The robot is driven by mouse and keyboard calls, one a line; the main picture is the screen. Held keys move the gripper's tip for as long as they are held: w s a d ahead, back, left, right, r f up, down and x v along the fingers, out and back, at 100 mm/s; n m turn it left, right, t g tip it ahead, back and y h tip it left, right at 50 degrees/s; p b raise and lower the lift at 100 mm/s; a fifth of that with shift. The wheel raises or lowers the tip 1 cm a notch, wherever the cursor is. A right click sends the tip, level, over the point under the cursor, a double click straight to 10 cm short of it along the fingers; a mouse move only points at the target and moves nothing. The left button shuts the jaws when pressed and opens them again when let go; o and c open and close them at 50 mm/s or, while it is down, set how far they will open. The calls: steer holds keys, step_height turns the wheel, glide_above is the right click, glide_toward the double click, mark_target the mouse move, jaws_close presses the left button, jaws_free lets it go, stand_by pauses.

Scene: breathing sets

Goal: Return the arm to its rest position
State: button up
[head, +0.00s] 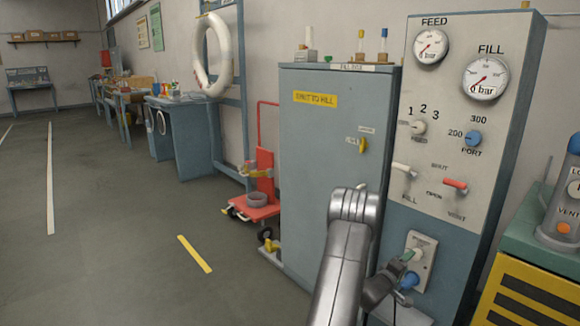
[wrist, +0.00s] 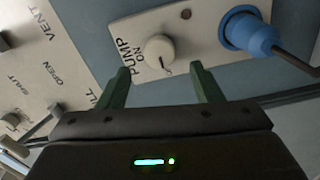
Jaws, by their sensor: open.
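My arm (head: 345,255) rises from the bottom of the head view and bends toward the lower part of the filling panel. My gripper (wrist: 161,76) shows in the wrist view with its two green fingers apart and nothing between them. The fingers point at the white pump knob (wrist: 159,48), which sits just beyond the gap. I cannot tell how close they are to it. In the head view the gripper (head: 409,262) is small and in front of the pump plate (head: 425,250).
A blue plug (wrist: 250,33) with a dark cable is right of the knob. The floor at left is clear.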

steer(key=x, duration=0.5)
steer(key=shift+w+d, duration=0.1)
